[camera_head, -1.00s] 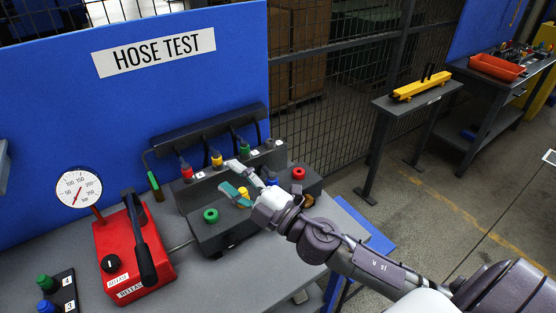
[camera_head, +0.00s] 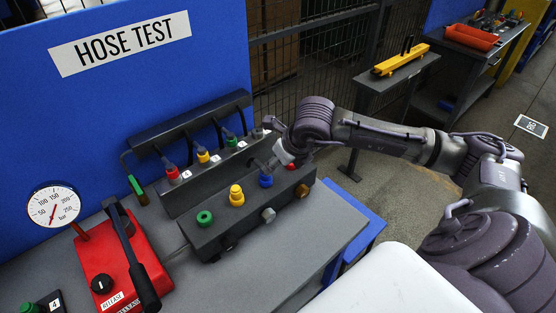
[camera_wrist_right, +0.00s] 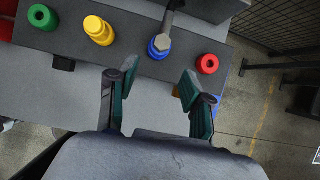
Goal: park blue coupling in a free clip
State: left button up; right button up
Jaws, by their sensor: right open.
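A blue ring piece (camera_head: 266,181) sits on the dark grey port block between yellow and red. In the right wrist view a grey stem rises from this blue piece (camera_wrist_right: 153,52); I cannot tell whether it is a seated coupling. Red (camera_head: 172,173), yellow (camera_head: 203,156) and green (camera_head: 231,142) hose couplings stand in the clip rail (camera_head: 190,188) behind the block. A grey clip spot (camera_head: 257,133) at its right end shows no coloured coupling. My right gripper (camera_head: 272,148) is open above the block's right part. In its wrist view the teal-padded fingers (camera_wrist_right: 160,82) are apart and empty.
The port block also carries a green ring (camera_head: 205,218), a yellow piece (camera_head: 237,196) and a red ring (camera_head: 291,165). A red pump (camera_head: 100,262) with a black lever and gauge (camera_head: 53,207) stands left. The grey bench front (camera_head: 285,250) is clear.

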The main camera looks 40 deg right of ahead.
aim_at(261, 170)
jog(key=b+x, duration=0.1)
jog(key=x, duration=0.3)
jog(key=shift+a+f, duration=0.1)
jog(key=b+x, duration=0.3)
jog(key=shift+f, duration=0.2)
jog(key=shift+w+f+b, duration=0.45)
jog(key=shift+f+b, duration=0.05)
jog(key=shift+b, duration=0.35)
grip_shut()
